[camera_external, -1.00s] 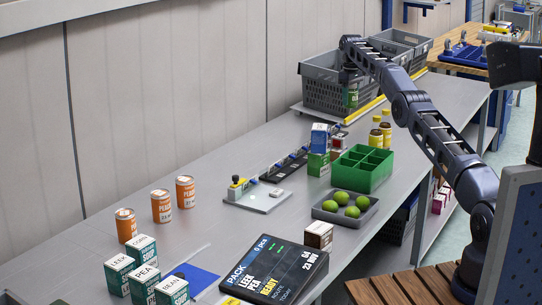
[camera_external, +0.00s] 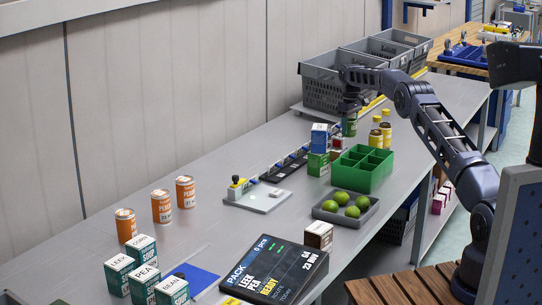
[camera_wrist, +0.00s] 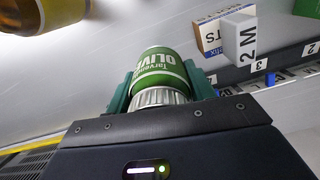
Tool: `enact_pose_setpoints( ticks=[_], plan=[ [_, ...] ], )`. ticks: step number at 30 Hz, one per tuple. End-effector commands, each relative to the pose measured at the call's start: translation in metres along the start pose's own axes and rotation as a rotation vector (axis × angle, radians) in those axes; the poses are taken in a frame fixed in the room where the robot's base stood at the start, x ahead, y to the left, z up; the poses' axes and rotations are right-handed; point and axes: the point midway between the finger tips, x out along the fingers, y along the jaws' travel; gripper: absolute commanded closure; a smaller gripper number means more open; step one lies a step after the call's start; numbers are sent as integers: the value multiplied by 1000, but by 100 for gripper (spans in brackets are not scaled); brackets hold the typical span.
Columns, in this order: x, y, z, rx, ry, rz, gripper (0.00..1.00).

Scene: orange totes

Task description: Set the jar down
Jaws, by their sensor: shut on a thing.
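The jar has a green label reading OLIVE and a silvery lid. It shows in the wrist view (camera_wrist: 160,68) between my gripper's fingers, lid end toward the palm. In the external view the jar (camera_external: 349,126) hangs upright below my gripper (camera_external: 348,108), between the grey crates and the green divided box. My gripper also shows in the wrist view (camera_wrist: 160,88), its greenish fingers closed on both sides of the jar. I cannot tell whether the jar's base touches the bench (camera_external: 235,140).
Yellow-capped bottles (camera_external: 381,133) stand just right of the jar. A green divided box (camera_external: 362,168) and stacked small boxes (camera_external: 319,150) are nearer the camera. Grey crates (camera_external: 335,92) stand behind. A numbered rail (camera_external: 283,172) lies to the left.

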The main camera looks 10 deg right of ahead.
Motion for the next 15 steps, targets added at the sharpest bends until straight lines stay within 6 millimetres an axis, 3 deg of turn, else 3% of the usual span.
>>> enact_pose_setpoints(
  ticks=[5, 15],
  plan=[
    [13, 0, 0, 0, 1, 1, 80],
    [58, 0, 0, 0, 1, 1, 80]
  ],
)
